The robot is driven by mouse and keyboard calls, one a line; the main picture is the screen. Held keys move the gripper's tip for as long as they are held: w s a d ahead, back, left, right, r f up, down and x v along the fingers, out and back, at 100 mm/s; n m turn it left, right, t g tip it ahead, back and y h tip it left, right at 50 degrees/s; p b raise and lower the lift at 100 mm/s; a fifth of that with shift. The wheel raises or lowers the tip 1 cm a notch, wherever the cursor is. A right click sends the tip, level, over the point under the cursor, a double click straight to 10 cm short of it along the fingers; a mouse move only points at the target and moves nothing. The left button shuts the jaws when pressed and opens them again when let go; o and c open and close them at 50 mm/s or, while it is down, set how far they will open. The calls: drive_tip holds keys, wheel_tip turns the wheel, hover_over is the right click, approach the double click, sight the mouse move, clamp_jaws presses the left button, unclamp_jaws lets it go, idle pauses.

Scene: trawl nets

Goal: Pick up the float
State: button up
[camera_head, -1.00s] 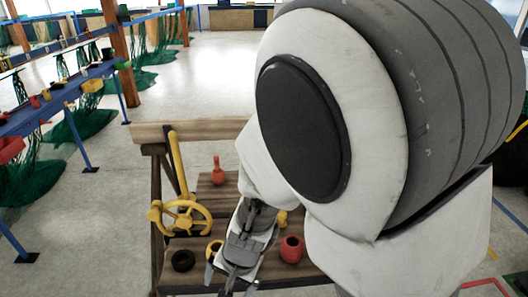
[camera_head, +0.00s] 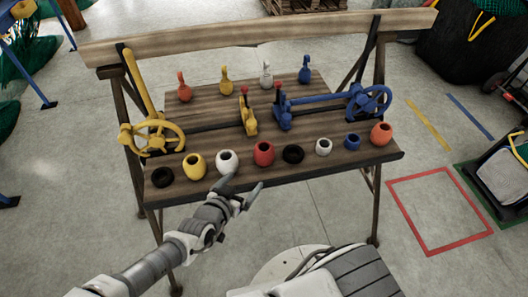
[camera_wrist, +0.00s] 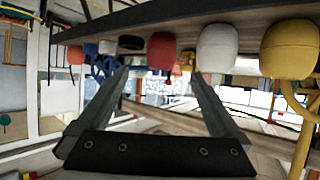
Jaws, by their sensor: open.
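A row of round, hollow-topped floats stands along the front edge of a wooden bench. They include a yellow float (camera_head: 194,165), a white float (camera_head: 228,160), a red float (camera_head: 264,153), a small white float (camera_head: 323,147), a small blue float (camera_head: 352,142) and an orange-red float (camera_head: 381,133). The task does not say which float is meant. My gripper (camera_head: 243,184) is open and empty, just in front of the bench edge near the white and red floats. In the wrist view, turned over, the red float (camera_wrist: 161,47) shows beyond the fingertips, with the white float (camera_wrist: 217,48) beside it.
Black rings (camera_head: 162,177) sit in the same row. Behind stand a yellow handwheel (camera_head: 152,137), a blue handwheel (camera_head: 368,101) and small necked pieces, such as a red one (camera_head: 183,88). The bench top (camera_head: 210,118) has bare patches. Floor in front is open.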

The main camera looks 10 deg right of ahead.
sight(260, 157)
drive_tip(key=shift+t, duration=0.4)
drive_tip(key=b+x, duration=0.7)
drive_tip(key=r+b+x, duration=0.1)
drive_tip(key=b+x, duration=0.2)
drive_tip(key=x, duration=0.1)
drive_tip(key=shift+w+d, duration=0.1)
drive_tip(key=shift+w, duration=0.25)
drive_tip(key=shift+d+r+b+x, duration=0.15)
drive_tip(key=shift+b+x, duration=0.4)
drive_tip(key=shift+x, duration=0.5)
drive_tip(key=shift+r+b+x, duration=0.15)
drive_tip(key=shift+b+x, duration=0.45)
drive_tip(key=shift+x, duration=0.4)
drive_tip(key=shift+d+r+b+x, duration=0.15)
drive_tip(key=shift+b+x, duration=0.4)
drive_tip(key=shift+x, duration=0.5)
drive_tip(key=c, duration=1.1)
drive_tip(key=shift+a+r, duration=0.1)
drive_tip(key=shift+r, duration=0.05)
drive_tip(key=shift+c, duration=0.2)
drive_tip(key=s+a+r+p, duration=0.1)
drive_tip(key=s+r+p, duration=1)
drive_tip(key=p, duration=0.4)
drive_tip(key=shift+s, duration=0.2)
